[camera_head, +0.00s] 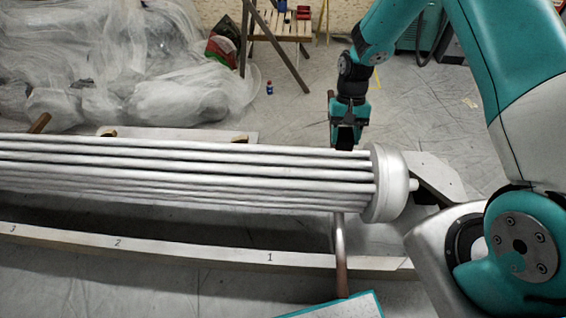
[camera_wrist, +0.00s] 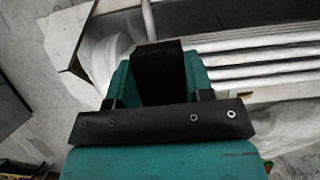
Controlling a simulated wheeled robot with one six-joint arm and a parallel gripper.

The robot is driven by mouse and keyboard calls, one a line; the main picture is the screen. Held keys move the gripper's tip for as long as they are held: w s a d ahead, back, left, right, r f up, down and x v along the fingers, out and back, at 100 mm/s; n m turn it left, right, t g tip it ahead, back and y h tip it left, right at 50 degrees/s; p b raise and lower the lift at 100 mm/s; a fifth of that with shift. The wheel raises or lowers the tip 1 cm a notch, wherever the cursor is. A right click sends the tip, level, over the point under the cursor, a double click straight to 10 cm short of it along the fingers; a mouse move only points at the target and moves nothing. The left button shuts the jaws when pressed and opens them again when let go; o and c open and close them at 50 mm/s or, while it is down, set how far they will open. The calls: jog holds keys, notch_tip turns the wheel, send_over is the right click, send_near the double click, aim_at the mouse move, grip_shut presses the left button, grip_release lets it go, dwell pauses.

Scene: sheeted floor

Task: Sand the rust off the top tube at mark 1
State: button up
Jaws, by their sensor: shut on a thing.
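A bundle of grey metal tubes (camera_head: 190,175) lies lengthwise and ends at a round grey end plate (camera_head: 392,184). Its top tube (camera_head: 200,147) runs along the far upper side; I cannot make out rust on it. Mark 1 (camera_head: 269,257) is printed on the pale front rail, with marks 2 and 3 further left. My gripper (camera_head: 345,138) is behind the bundle's right end, near the end plate, shut on a dark block (camera_wrist: 160,72). The block's lower part is hidden in the head view. The tubes (camera_wrist: 255,50) also show in the wrist view, beyond the block.
The pale rail (camera_head: 190,249) runs along the front of the bundle, and a brown rod (camera_head: 340,255) crosses it on the right. Plastic-sheeted heaps (camera_head: 120,60) fill the back left. A small wooden stand (camera_head: 280,35) is behind.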

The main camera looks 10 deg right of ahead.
jog(key=w+a+f+m+t+y+b, duration=0.1)
jog(key=w+a+f+m+b, duration=0.1)
jog(key=w+f+m+b, duration=0.45)
jog(key=w+a+f+m+t+y+b, duration=0.1)
jog(key=w+a+f+m+y+b, duration=0.2)
jog(key=f+b, duration=0.65)
jog(key=m+t+h+b, duration=0.1)
jog(key=m+t+b, duration=0.3)
jog(key=m+b, duration=0.55)
send_near(279, 169)
jog(key=shift+n, duration=0.5)
jog(key=f+b, duration=0.2)
jog(key=b, duration=0.1)
jog(key=d+f+b, duration=0.1)
jog(key=f+b, duration=0.1)
jog(key=b, duration=0.1)
jog(key=shift+s+d, duration=0.1)
jog(key=shift+s, duration=0.05)
jog(key=shift+f+b, duration=0.4)
jog(key=shift+f, duration=0.6)
jog(key=shift+w+a+r, duration=0.1)
jog(key=shift+w+a, duration=0.2)
jog(key=shift+a, duration=0.65)
jog(key=shift+w+a, duration=0.3)
jog(key=shift+a, duration=0.65)
jog(key=shift+p, duration=0.3)
jog(key=shift+d, duration=0.1)
